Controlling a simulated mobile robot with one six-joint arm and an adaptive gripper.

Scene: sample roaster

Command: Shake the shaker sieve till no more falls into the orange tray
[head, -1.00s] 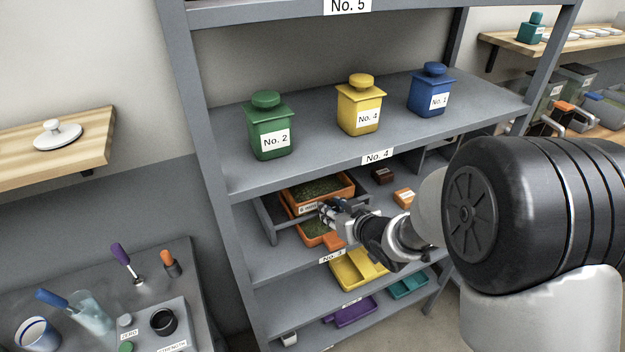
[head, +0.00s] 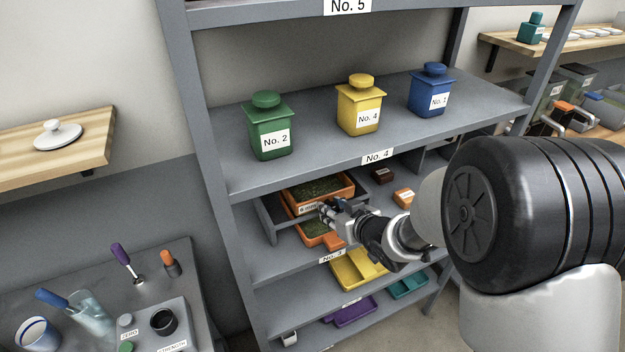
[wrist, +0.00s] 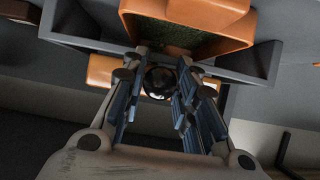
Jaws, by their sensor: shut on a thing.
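The shaker sieve (head: 349,187) is an orange frame filled with green material, in a grey stand on the shelf. The orange tray (head: 333,241) lies below it, with green material inside and a handle at the front. My gripper (head: 326,209) is at the sieve's front edge. In the wrist view my gripper (wrist: 160,85) is shut around a dark round knob (wrist: 158,80), by an orange edge that seems to be the sieve's (wrist: 102,70). The tray appears at the top of that view (wrist: 235,35). Whether anything is falling cannot be seen.
The grey stand (head: 266,222) flanks the sieve. A shelf board (head: 310,165) with green (head: 270,130), yellow (head: 361,105) and blue (head: 431,90) canisters is close above. A dark box (head: 382,174) and an orange box (head: 404,198) sit to the right.

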